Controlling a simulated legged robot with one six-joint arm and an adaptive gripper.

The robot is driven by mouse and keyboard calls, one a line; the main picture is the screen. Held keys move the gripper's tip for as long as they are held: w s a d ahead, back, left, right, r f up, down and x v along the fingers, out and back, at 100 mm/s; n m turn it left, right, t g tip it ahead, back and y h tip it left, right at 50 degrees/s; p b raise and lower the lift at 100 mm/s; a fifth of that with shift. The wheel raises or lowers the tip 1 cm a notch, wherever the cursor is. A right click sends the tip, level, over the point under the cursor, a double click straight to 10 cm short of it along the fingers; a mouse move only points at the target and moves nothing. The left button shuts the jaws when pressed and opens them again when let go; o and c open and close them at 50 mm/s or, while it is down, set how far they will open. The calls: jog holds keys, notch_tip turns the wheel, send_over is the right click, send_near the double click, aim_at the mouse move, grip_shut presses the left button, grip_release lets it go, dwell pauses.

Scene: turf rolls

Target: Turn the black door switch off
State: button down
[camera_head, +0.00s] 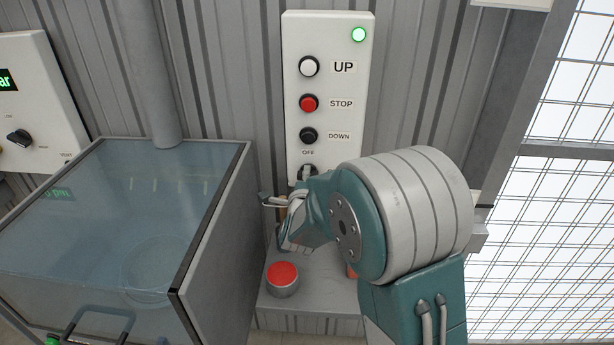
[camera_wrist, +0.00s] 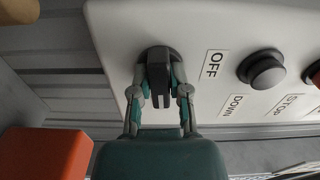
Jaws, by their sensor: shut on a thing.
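The black door switch (camera_wrist: 158,82) is a rotary knob at the bottom of the white door panel (camera_head: 323,22). The OFF label (camera_wrist: 212,64) is to its right in the wrist view, and above it in the head view. In the wrist view the knob's black handle runs up and down the picture, not toward the OFF label. My gripper (camera_wrist: 160,92) is shut on the switch, with one finger on each side of the handle. In the head view my gripper and arm partly cover the switch (camera_head: 307,171).
A clear-lidded box (camera_head: 110,215) stands at left. A red-topped button (camera_head: 283,275) is below my wrist. A mesh gate (camera_head: 560,230) is at right.

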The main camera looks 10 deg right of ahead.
jog(key=n, duration=0.3)
jog(key=shift+f+n, duration=0.25)
jog(key=shift+n, duration=0.15)
jog(key=n, duration=0.4)
jog(key=shift+n, duration=0.3)
jog(key=n, duration=0.4)
jog(key=shift+n, duration=2.4)
jog(key=shift+r, duration=0.1)
jog(key=c, duration=0.6)
grip_release()
